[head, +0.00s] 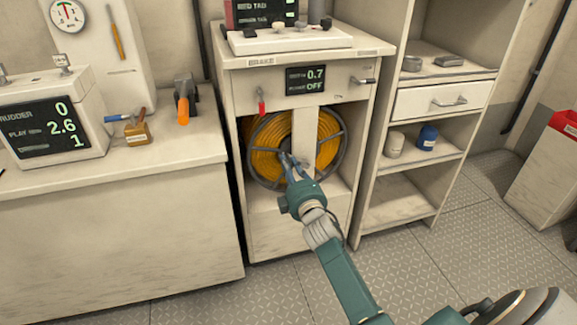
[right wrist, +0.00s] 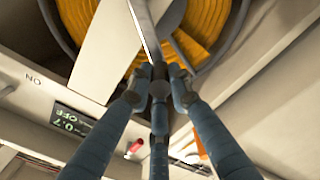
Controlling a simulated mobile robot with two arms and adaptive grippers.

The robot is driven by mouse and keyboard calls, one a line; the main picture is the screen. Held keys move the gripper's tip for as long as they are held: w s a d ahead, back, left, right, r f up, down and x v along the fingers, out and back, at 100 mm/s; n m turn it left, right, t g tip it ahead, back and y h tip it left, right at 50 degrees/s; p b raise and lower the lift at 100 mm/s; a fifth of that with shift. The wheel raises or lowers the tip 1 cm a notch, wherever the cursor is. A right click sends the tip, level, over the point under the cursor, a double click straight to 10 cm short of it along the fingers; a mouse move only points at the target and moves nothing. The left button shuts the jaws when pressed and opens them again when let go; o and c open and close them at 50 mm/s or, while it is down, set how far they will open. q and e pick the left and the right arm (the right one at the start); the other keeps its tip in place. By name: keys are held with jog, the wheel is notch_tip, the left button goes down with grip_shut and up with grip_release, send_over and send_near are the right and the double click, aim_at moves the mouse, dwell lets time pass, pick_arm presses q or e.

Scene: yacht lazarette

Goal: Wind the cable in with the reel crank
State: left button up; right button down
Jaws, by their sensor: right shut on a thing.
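The reel (head: 268,160), wound with yellow cable, sits in the cabinet opening behind a pale upright post; its yellow windings also show in the right wrist view (right wrist: 205,25). My right gripper (head: 290,163) reaches in from the lower right to the front of the reel. In the right wrist view its fingers (right wrist: 158,82) are closed together at the end of the grey metal crank arm (right wrist: 145,28). The crank's grip is mostly hidden between the fingers. The display (head: 306,79) above the reel reads 0.7 and OFF. My left gripper is not in view.
A counter (head: 110,190) with tools and a rudder display is at left. Open shelves with a drawer (head: 442,98) stand at right. The floor (head: 440,265) in front is clear.

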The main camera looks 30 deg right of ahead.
jog(key=shift+d+r, duration=0.15)
jog(key=c, duration=1.6)
grip_release()
jog(key=shift+s+f, duration=0.2)
jog(key=shift+s, duration=0.1)
jog(key=v, duration=1.1)
jog(key=shift+s+r, duration=0.1)
jog(key=shift+s, duration=0.15)
jog(key=shift+w, duration=0.1)
